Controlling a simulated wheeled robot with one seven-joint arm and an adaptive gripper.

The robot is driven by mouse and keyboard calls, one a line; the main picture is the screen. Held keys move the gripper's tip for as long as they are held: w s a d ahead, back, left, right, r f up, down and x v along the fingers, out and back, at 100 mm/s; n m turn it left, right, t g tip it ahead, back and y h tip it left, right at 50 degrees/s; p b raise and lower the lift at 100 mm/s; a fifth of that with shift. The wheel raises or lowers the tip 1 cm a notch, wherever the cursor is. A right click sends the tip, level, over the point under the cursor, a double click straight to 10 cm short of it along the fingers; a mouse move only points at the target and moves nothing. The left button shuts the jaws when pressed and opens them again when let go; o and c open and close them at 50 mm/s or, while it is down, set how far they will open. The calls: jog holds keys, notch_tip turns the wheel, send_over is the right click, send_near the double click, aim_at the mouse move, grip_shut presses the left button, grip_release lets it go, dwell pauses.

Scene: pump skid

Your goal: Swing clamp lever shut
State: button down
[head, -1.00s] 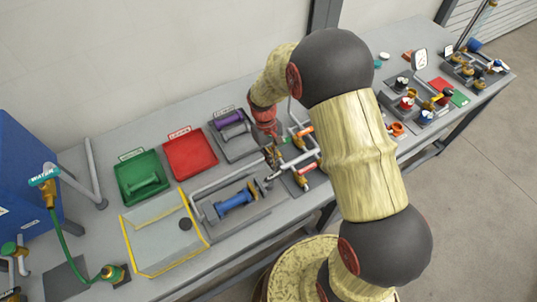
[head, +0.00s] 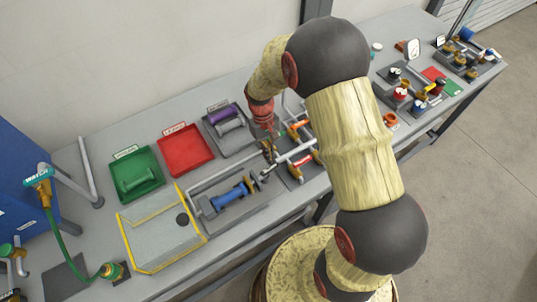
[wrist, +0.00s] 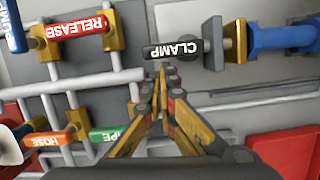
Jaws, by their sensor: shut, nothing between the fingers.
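The clamp lever (wrist: 175,50) has a dark handle with white CLAMP lettering. In the wrist view it lies across the picture just beyond my fingertips. A yellow post and grey block stand to its right, beside the blue flanged pipe piece (wrist: 285,38). My gripper (wrist: 164,72) is shut and empty, its fingertips close to the lever's near side; I cannot tell whether they touch. In the head view my gripper (head: 269,155) points down at the right end of the holder with the blue piece (head: 232,196). The lever is too small to make out there.
A red RELEASE lever (wrist: 78,28) stands left of the clamp lever, with grey pipes between. Orange HOSE (wrist: 47,138) and green levers sit nearer. Green (head: 157,182) and red (head: 208,147) trays and a yellow-edged panel (head: 125,228) lie left on the bench.

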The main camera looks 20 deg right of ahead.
jog(key=shift+s+d+m+p, duration=0.3)
jog(key=shift+m+p, duration=0.05)
jog(key=shift+m, duration=0.35)
jog(key=m, duration=0.1)
jog(key=s+d+m+y+p, duration=0.1)
jog(key=m, duration=0.1)
jog(key=shift+s+r, duration=0.15)
jog(key=shift+s, duration=0.05)
jog(key=s+m+p, duration=0.1)
jog(key=m, duration=0.1)
jog(key=s+m+y+p, duration=0.1)
jog(key=m, duration=0.1)
jog(key=shift+s+d+m+t, duration=0.1)
jog(key=shift+d+m+t, duration=0.2)
jog(key=shift+d, duration=0.1)
jog(key=s+m+p, duration=0.1)
jog(key=m, duration=0.1)
jog(key=shift+s+m, duration=0.15)
jog(key=shift+m, duration=0.25)
jog(key=s+m, duration=0.1)
jog(key=s+m+t+p, duration=0.1)
jog(key=m, duration=0.1)
jog(key=shift+a+m+y, duration=0.3)
jog(key=shift+y, duration=0.1)
jog(key=shift+w, duration=0.1)
